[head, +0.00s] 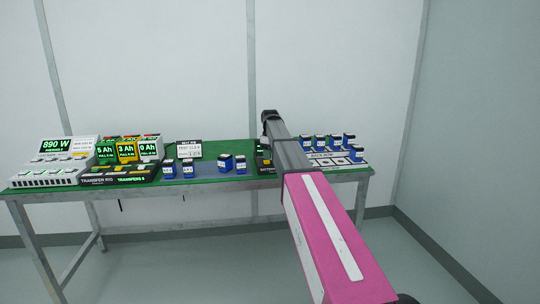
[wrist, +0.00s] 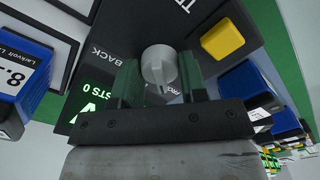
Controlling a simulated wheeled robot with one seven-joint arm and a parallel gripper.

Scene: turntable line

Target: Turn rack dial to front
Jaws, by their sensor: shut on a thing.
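The rack dial (wrist: 158,63) is a round light-grey knob on a dark panel (wrist: 98,62), seen close up in the wrist view. My gripper (wrist: 161,80) has one finger on each side of the knob and is shut on it. The word BACK is printed on the panel left of the knob. Another label below the knob is partly hidden by the fingers. I cannot tell clearly where the dial points. In the head view the arm reaches to the table's right part and hides the dial and most of the dark tester (head: 263,160).
A yellow button (wrist: 222,39) sits beside the dial. Blue battery packs (wrist: 247,88) stand close on the right and another (wrist: 22,75) on the left. On the green table (head: 215,150), a white charger rack (head: 50,172), a black transfer rack (head: 118,177) and a sign (head: 189,150) stand to the left.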

